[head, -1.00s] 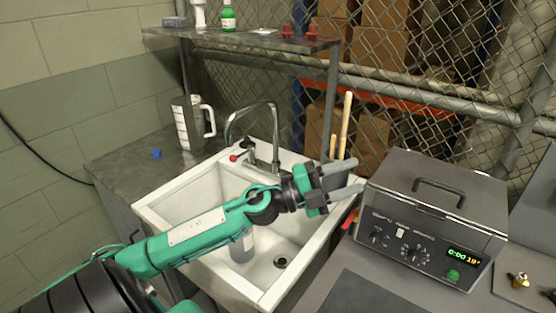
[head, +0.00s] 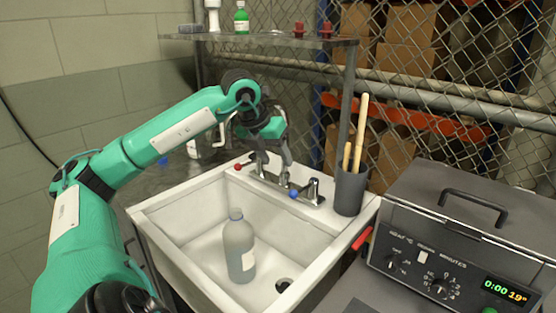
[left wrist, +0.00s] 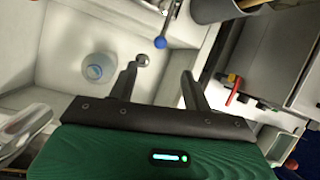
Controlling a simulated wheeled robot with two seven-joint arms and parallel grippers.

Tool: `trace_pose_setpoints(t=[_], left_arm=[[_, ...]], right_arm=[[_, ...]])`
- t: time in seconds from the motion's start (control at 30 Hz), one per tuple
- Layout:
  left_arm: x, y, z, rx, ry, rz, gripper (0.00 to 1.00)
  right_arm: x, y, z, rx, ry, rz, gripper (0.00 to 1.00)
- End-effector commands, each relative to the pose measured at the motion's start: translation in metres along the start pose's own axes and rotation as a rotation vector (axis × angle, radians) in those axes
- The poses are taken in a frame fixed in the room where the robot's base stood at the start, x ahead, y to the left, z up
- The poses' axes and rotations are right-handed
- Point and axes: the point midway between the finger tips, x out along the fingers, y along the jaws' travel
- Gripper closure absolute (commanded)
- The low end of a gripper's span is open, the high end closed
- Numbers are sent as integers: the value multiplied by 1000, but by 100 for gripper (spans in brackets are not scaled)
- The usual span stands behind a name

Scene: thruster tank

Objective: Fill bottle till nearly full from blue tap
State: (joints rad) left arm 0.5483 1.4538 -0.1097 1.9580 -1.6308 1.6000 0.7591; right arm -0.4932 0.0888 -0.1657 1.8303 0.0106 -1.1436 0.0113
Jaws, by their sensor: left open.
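The translucent grey bottle (head: 239,256) stands upright in the white sink (head: 190,225), left of the drain, with its cap-like top (head: 236,214) uppermost. In the left wrist view the bottle (left wrist: 99,67) shows from above, left of the fingers. The blue tap knob (head: 294,194) is on the sink's back ledge; it also shows in the left wrist view (left wrist: 160,42), beyond the fingertips. My left gripper (head: 284,157) is open and empty, above the tap fixture and apart from the blue knob. I see no water stream. My right gripper is out of view.
A red tap knob (head: 238,167) is left on the ledge. A dark cup with wooden sticks (head: 350,190) stands to its right. The grey bath unit (head: 450,225) is at right. A metal shelf (head: 270,40) overhangs the sink. A white jug (head: 200,145) is behind my arm.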

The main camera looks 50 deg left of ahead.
Motion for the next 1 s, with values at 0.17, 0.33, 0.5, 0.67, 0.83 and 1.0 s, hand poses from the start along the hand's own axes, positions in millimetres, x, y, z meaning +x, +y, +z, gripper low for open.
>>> trace_pose_setpoints(t=[0.17,0.33,0.5,0.67,0.83,1.0], left_arm=[[24,0,-1,0,6,0,50],[57,-1,-2,2,7,-2,50],[90,-1,-1,0,7,-4,50],[115,-1,-1,1,5,-3,50],[131,-1,-1,2,3,-3,50],[136,-1,-1,2,3,-3,50]], right_arm=[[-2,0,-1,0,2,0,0],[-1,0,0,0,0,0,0],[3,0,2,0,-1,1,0],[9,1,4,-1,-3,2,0],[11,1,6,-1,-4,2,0],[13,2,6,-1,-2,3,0]])
